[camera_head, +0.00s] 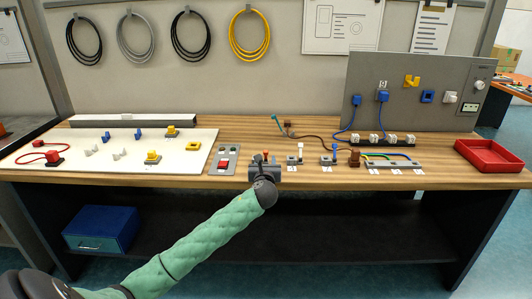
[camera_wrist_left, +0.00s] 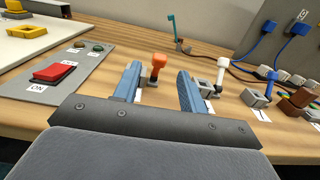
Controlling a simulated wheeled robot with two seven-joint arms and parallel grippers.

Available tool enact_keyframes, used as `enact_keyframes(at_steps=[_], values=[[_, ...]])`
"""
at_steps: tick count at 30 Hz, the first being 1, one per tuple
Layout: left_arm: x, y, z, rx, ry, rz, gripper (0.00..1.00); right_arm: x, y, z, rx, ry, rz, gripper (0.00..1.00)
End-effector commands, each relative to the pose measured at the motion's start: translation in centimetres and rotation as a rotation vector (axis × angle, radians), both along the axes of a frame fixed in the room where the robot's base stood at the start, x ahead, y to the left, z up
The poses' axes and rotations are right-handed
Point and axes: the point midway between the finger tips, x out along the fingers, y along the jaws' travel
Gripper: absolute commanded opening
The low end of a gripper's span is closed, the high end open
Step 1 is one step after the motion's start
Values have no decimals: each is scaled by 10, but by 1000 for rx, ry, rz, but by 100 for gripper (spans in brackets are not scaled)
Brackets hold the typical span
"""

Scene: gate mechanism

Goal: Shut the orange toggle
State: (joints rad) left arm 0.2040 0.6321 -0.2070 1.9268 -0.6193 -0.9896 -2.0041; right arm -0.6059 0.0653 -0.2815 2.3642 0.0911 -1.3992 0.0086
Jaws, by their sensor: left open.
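The orange toggle (camera_wrist_left: 157,65) stands roughly upright at the table's front; its handle also shows in the head view (camera_head: 266,155). My left gripper (camera_wrist_left: 160,80) is open, with one blue finger on each side of the toggle in the wrist view. The toggle appears beyond or between the fingertips, with gaps on both sides; I cannot tell the exact depth. In the head view my left gripper (camera_head: 265,170) hides most of the toggle's base. My right gripper is not in view.
A white-handled toggle (camera_wrist_left: 220,75) and a blue-handled toggle (camera_wrist_left: 270,82) stand to the right. A panel with a red ON switch (camera_wrist_left: 53,73) lies to the left. A teal lever (camera_head: 278,123) stands behind. A red tray (camera_head: 487,157) sits at the far right.

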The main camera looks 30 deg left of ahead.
Motion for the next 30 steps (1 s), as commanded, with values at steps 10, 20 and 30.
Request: enact_keyframes(at_steps=[10,20,30], values=[[42,26,1,-4,0,2,42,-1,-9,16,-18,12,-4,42],[56,35,0,-3,1,1,42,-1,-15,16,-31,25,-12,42],[56,34,-1,-4,0,1,10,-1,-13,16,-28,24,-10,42]])
